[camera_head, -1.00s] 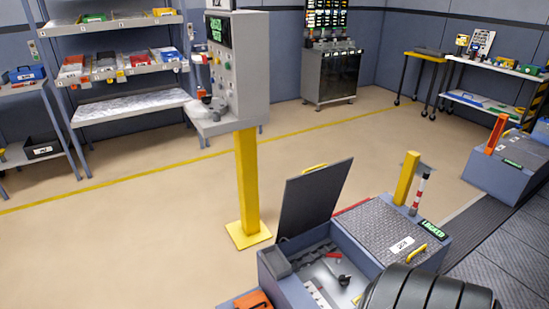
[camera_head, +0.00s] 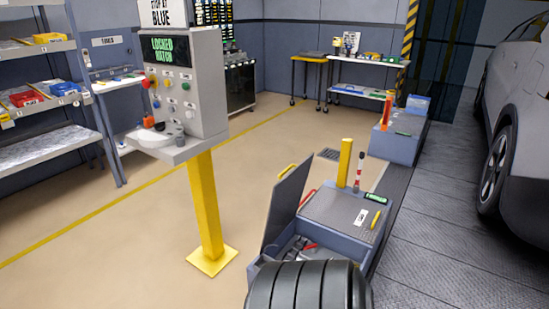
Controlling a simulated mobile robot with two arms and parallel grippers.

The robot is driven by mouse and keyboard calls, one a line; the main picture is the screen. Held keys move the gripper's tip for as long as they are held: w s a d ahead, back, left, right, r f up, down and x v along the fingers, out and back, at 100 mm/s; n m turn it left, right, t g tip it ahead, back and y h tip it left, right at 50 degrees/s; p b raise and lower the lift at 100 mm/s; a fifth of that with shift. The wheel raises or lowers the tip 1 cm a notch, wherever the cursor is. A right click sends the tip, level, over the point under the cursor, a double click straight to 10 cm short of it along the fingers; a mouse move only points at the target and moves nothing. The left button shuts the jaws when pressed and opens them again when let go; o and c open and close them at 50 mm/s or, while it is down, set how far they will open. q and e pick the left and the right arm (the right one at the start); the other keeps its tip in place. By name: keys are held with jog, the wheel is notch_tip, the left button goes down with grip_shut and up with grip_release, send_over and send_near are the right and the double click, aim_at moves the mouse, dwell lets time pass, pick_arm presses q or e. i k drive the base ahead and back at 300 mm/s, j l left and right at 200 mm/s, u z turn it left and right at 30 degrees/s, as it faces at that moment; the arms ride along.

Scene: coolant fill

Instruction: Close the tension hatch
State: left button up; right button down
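The open hatch lid (camera_head: 285,212) is a dark panel standing steeply tilted at the left side of a blue-grey floor box, with a yellow handle (camera_head: 287,171) at its top edge. The open compartment (camera_head: 296,250) beside it holds grey parts and a red piece. The other cover (camera_head: 340,212), grey with a white label and a yellow handle, lies flat and closed. A small green display (camera_head: 376,198) is at its back right corner. Neither of my grippers is in view.
A black ribbed rounded shape (camera_head: 310,288) hides the box's front. A control panel (camera_head: 188,90) on a yellow post (camera_head: 206,205) stands to the left. Shelves (camera_head: 40,100) line the left wall. A car (camera_head: 520,120) is at right. The tan floor between is clear.

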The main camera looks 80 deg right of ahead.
aim_at(286, 197)
jog(key=i+l+z, duration=0.1)
jog(key=i+z, duration=0.35)
jog(key=i, duration=0.4)
jog(key=i+j+z, duration=0.25)
jog(key=i+z, duration=0.25)
jog(key=i, duration=0.3)
jog(key=i+z, duration=0.25)
jog(key=z, duration=0.15)
jog(key=i+z, duration=0.2)
jog(key=z, duration=0.25)
jog(key=i+j+z, duration=0.1)
jog(key=i+z, duration=0.15)
jog(key=z, duration=0.15)
jog(key=i+j+z, duration=0.15)
jog(key=z, duration=0.25)
jog(key=i+z, duration=0.2)
jog(key=z, duration=0.2)
jog(key=i+z, duration=0.15)
jog(key=z, duration=0.25)
jog(key=i+j+z, duration=0.15)
jog(key=z, duration=0.25)
jog(key=i+j+z, duration=0.15)
jog(key=z, duration=0.25)
